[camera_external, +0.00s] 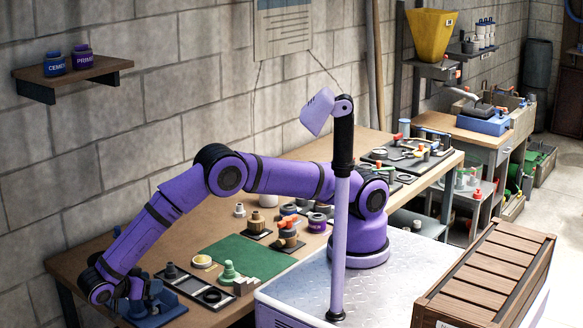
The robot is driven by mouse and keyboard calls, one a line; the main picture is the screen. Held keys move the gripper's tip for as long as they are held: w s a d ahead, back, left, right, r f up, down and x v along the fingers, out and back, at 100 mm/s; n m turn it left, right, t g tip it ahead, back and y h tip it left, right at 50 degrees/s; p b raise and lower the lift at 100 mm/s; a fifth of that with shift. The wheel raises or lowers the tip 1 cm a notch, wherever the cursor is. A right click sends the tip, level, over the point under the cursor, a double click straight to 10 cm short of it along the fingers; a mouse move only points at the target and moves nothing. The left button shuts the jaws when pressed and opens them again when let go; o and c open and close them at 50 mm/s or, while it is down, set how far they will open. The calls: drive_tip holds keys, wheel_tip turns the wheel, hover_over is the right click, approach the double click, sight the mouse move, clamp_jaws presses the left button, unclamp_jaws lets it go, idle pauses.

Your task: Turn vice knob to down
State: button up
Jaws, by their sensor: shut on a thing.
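A dark blue vice (160,311) stands at the near left end of the workbench. My gripper (124,297) is down at the left side of the vice, at the end of my purple arm. It is shut on the vice knob. The knob is hidden behind the gripper and wrist, so which way it points cannot be seen.
The long wooden workbench (98,255) runs along the block wall. A dark tray (200,287), a green mat (246,262), a green fitting (230,272) and several small fittings lie right of the vice. A shelf (100,71) with two cans hangs above. Bare bench lies behind the vice.

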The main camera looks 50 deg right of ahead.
idle(0.6)
drive_tip(key=o, duration=0.9)
drive_tip(key=shift+c, duration=0.2)
